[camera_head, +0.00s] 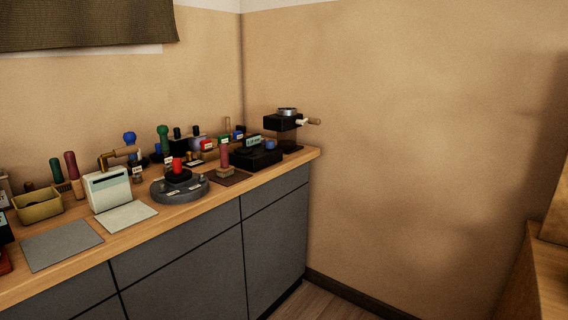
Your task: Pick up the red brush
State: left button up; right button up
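Two upright things with dark red handles could be the red brush. One (224,158) stands on a small brown mat (238,181) toward the right part of the counter, with a pale wooden-looking lower part. The other dark red handle (71,164) stands at the left, behind the white box, next to a dark green-handled one (56,170). I cannot tell for certain which is the brush. Neither of my grippers is in view.
A wooden counter (140,227) with grey cabinets runs along the wall. A round grey stand with a red-topped piece (177,166), a white box (108,190), a tan bin (38,205) and a black scale-like device (257,155) crowd it. A grey mat (61,243) lies bare.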

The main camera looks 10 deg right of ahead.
aim_at(225, 169)
jog(key=z, duration=0.5)
jog(key=i, duration=1)
jog(key=z, duration=0.75)
jog(key=i, duration=0.5)
jog(key=u, duration=0.05)
